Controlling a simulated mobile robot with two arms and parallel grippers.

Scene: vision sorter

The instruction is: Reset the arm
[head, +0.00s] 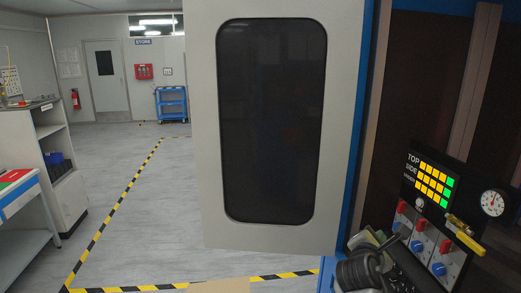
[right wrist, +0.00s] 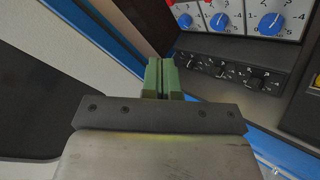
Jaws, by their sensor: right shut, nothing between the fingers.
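My right gripper (head: 378,240) is at the lower right of the head view, close to the front of the control panel (head: 408,185). In the right wrist view its two green fingers (right wrist: 163,76) are shut together with nothing between them. My left gripper is not in view.
A large pale machine door (head: 206,130) with a dark window (head: 270,120) stands close in front. The panel has lit yellow and green buttons (head: 432,182), a gauge (head: 493,203) and a yellow-handled valve (head: 466,238). Grey floor (head: 145,220) at left is open, beside a shelf unit (head: 55,165).

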